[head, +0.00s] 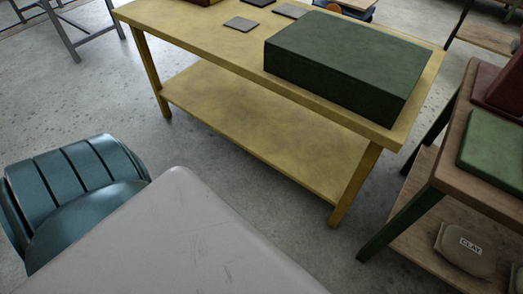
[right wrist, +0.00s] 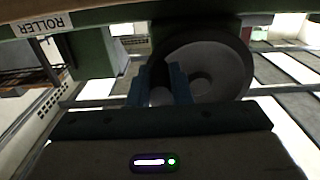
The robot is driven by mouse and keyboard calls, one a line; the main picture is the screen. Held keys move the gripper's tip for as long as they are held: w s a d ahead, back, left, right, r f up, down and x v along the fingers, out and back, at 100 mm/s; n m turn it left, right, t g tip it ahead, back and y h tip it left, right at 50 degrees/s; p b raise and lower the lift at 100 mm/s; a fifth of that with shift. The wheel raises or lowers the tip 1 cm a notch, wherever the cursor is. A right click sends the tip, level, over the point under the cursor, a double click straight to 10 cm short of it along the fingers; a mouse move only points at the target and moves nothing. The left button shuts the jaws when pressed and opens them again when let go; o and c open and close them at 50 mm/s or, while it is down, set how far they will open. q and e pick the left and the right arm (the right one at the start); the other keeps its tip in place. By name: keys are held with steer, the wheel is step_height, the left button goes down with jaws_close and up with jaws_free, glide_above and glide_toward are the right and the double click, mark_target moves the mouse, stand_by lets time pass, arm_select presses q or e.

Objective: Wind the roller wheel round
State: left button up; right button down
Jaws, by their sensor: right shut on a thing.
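The roller wheel (right wrist: 220,72), a dark-rimmed disc with a grey face, shows in the right wrist view right of centre, below a green beam. A white label reading ROLLER (right wrist: 41,24) is on that beam at upper left. My right gripper (right wrist: 160,88) has its two blue fingers up against the left part of the wheel. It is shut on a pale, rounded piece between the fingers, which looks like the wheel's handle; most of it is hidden. The wheel does not show clearly in the head view. My left gripper is in neither view.
In the head view a yellow table (head: 220,45) carries a dark green box (head: 345,65) and flat tiles. A wooden bench (head: 485,185) with a clay bag (head: 465,250) is at right.

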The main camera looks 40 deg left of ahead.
steer(key=r+p, duration=0.4)
steer(key=r, duration=0.1)
steer(key=r+p, duration=0.2)
steer(key=shift+w+d+r, duration=0.15)
steer(key=shift+w+r, duration=0.05)
steer(key=shift+w, duration=0.15)
steer(key=shift+s+a+r+p, duration=0.1)
steer(key=shift+a+r+p, duration=0.25)
steer(key=shift+p, duration=0.8)
steer(key=shift+s+a+r+p, duration=0.2)
steer(key=shift+a+p, duration=0.35)
steer(key=shift+a, duration=0.1)
steer(key=shift+s+a+r+p, duration=0.15)
steer(key=shift+a+p, duration=0.4)
steer(key=shift+a, duration=0.15)
steer(key=shift+s+a+r+p, duration=0.2)
steer(key=shift+a+p, duration=0.35)
steer(key=shift+a, duration=0.1)
steer(key=c, duration=0.6)
jaws_free()
steer(key=shift+w, duration=0.2)
steer(key=o, duration=0.4)
